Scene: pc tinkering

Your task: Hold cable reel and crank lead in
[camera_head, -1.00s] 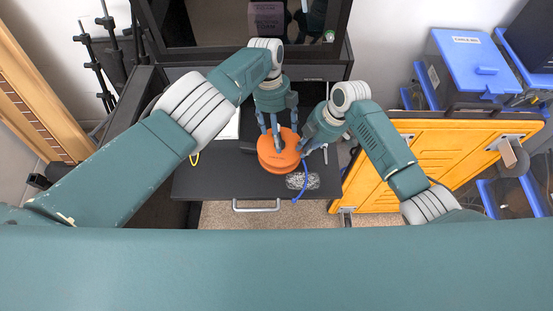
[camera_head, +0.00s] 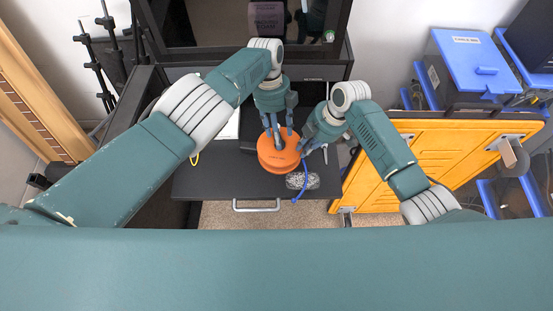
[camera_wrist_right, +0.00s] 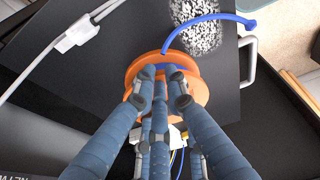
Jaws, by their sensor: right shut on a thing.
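The orange cable reel (camera_head: 278,160) is above the dark drawer front, between my two grippers. It also shows in the right wrist view (camera_wrist_right: 196,90). My right gripper (camera_head: 304,146) is shut on the reel from its right side; its blue fingers (camera_wrist_right: 164,84) reach over the orange flanges in the wrist view. A blue lead (camera_head: 304,180) comes off the reel's right side and hangs in a curve, its free end apart from the reel (camera_wrist_right: 250,24). My left gripper (camera_head: 276,130) comes down from above onto the reel's top. Its fingers hide the crank area, and whether they grip anything is unclear.
A speckled black-and-white patch (camera_head: 315,181) lies on the dark drawer (camera_head: 215,183) beside the lead. A white cable (camera_wrist_right: 62,46) lies on the dark surface in the wrist view. A yellow panel (camera_head: 440,150) stands close to my right arm. A dark monitor (camera_head: 220,20) is behind.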

